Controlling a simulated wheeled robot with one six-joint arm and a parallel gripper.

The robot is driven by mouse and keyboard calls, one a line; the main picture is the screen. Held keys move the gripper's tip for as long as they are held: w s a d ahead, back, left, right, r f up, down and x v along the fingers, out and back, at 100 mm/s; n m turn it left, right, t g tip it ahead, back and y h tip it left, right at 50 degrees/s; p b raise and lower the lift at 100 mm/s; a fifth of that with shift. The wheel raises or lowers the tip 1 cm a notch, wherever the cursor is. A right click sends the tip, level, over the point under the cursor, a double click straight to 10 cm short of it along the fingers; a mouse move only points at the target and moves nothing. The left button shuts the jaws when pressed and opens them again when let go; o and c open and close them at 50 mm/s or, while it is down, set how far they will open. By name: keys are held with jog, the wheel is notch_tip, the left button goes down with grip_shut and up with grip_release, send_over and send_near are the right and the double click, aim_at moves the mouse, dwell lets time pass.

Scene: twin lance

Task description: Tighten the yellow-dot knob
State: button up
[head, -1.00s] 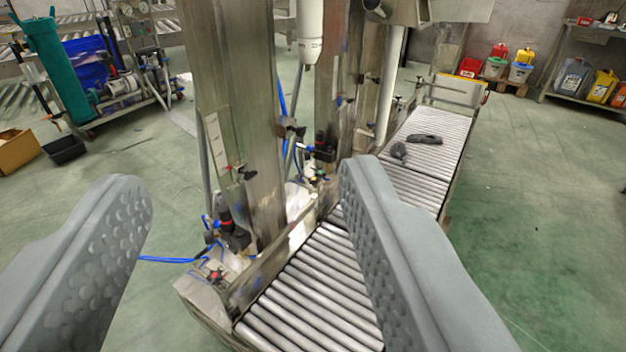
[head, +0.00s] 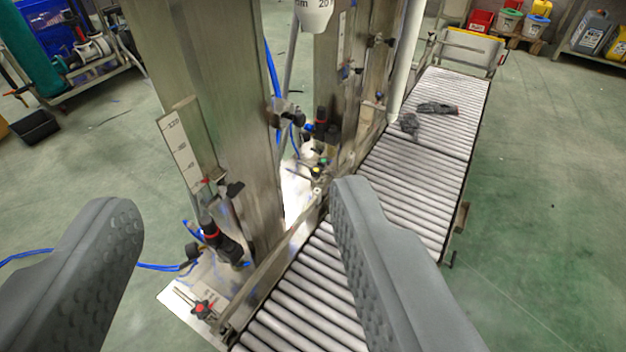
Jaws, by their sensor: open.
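My gripper (head: 232,196) is open and empty, its two grey dimpled fingers wide apart in the foreground. Beyond the fingers stands a steel machine with two columns. A small yellow spot (head: 316,170) shows low between the columns, beside the conveyor; it looks like the yellow-dot knob, but it is too small to be sure. It is farther off than my fingertips and just left of the right finger's tip. A red-marked knob (head: 202,309) sits on the near base plate. A black clamp handle (head: 234,189) sits by the near column's scale.
A roller conveyor (head: 415,190) runs along the machine's right side, with dark gloves (head: 436,108) on it. Blue hoses (head: 160,267) hang around the near column (head: 205,110). Green floor is clear at right. A cart (head: 85,70) and a black bin (head: 34,127) stand at left.

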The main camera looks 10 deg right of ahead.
jog(key=w+d+f+g, duration=0.1)
jog(key=w+f, duration=0.3)
jog(key=w, duration=0.2)
jog(key=w+f+g, duration=0.1)
jog(key=w+f, duration=0.2)
jog(key=w, duration=0.3)
jog(key=m+g+h, duration=0.2)
jog(key=g, duration=0.3)
send_near(316, 170)
jog(key=shift+x, duration=3.8)
jog(key=shift+f, duration=0.1)
jog(key=c, duration=1)
